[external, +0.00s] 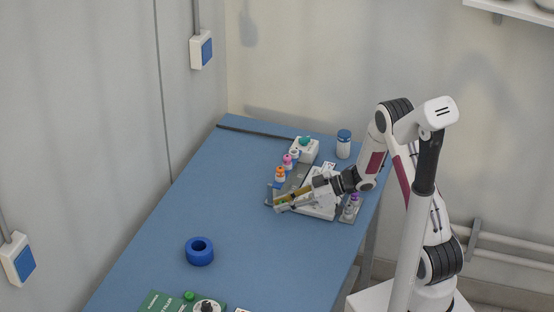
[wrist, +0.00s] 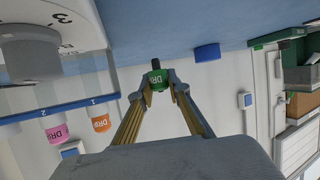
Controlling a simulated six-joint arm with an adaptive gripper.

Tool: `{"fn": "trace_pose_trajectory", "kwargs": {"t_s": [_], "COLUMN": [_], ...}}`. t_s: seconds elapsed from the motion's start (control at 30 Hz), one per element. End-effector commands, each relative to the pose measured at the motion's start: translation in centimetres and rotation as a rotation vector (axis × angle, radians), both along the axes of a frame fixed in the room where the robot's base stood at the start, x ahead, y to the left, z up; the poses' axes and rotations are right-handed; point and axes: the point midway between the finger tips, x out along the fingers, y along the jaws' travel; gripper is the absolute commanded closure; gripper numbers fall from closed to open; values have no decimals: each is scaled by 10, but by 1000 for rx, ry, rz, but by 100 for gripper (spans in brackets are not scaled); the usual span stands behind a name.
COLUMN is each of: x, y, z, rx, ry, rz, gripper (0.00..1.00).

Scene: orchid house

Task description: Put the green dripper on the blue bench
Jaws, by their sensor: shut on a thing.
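The green dripper (wrist: 158,79), with a dark tip and white lettering, sits between my fingertips in the wrist view. My gripper (wrist: 158,88) is shut on it. In the external view my gripper (external: 282,203) reaches left over the blue bench (external: 240,205), beside the grey rack. The dripper is small and mostly hidden by the fingers there. The bench also shows in the wrist view (wrist: 180,40), apparently apart from the dripper; the exact gap is hard to tell.
An orange dripper (external: 280,173) and a pink dripper (external: 288,160) stand in the rack beside my gripper. A blue-capped jar (external: 344,144) stands behind. The bench's left middle is clear.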

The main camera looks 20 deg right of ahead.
Motion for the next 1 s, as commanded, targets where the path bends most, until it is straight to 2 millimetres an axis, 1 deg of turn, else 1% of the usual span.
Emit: {"fn": "trace_pose_trajectory", "kwargs": {"t_s": [0.43,0.57,0.8,1.0], "x": [0,0,0,0], "y": [0,0,0,0], "z": [-4,-12,-33,-39], "rx": [1,1,1,1], "ry": [1,1,3,-1], "rz": [1,1,0,0], "gripper": [94,94,94,94]}}
